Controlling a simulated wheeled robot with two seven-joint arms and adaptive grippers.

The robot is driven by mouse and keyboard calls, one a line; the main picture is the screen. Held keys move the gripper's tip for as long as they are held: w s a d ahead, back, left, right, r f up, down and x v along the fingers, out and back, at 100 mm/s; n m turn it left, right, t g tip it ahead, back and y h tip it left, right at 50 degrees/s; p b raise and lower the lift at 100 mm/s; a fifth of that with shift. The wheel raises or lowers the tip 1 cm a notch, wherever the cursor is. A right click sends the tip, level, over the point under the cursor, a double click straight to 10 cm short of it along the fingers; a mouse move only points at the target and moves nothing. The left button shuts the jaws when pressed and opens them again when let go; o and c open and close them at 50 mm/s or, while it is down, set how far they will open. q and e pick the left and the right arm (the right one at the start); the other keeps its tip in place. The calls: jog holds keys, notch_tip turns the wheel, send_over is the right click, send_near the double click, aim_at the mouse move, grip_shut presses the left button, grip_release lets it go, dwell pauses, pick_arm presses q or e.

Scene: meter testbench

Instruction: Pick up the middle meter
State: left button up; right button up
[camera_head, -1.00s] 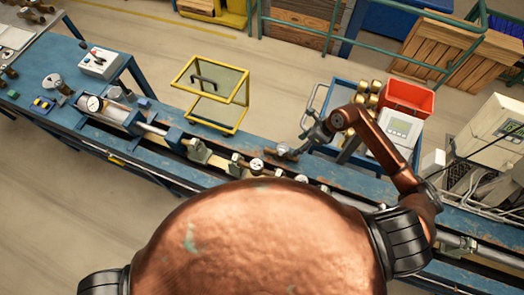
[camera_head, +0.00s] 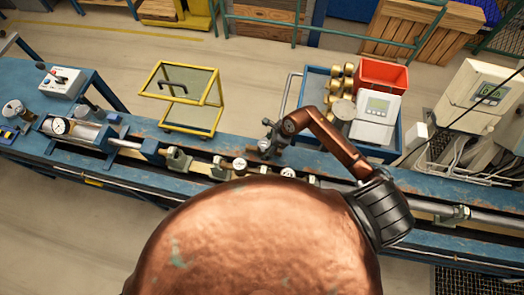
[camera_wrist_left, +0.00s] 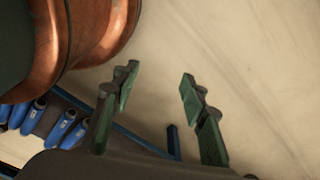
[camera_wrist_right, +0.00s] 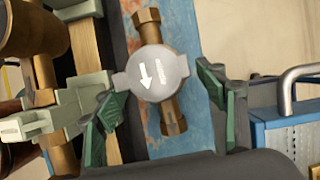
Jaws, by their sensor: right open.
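A meter with a round grey lid marked with arrows and brass pipe ends (camera_wrist_right: 158,72) lies by the blue bench top's far edge in the right wrist view. My right gripper (camera_wrist_right: 158,92) is open, its green-padded fingers on either side of this meter, not closed on it. In the head view the right gripper (camera_head: 268,138) is over the same spot and partly hides the meter. Small white-faced meters (camera_head: 239,164) (camera_head: 288,172) sit in the bench line nearby, partly hidden by my body. My left gripper (camera_wrist_left: 158,85) is open and empty above the floor.
A blue cart (camera_head: 312,95) behind the bench holds brass parts (camera_head: 336,88), a red bin (camera_head: 381,74) and a grey device (camera_head: 376,112). Its handle is right of my right gripper. A grey-green clamp (camera_wrist_right: 75,105) is close on the left. A yellow-framed stand (camera_head: 184,95) stands behind the bench.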

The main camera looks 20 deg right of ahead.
jog(key=b+x, duration=0.1)
jog(key=x, duration=0.2)
jog(key=shift+w+a+f, duration=0.1)
jog(key=shift+w+a, duration=0.1)
jog(key=shift+s, duration=0.1)
jog(key=shift+d, duration=0.15)
jog(key=c, duration=0.3)
grip_shut()
jog(key=shift+r, duration=0.25)
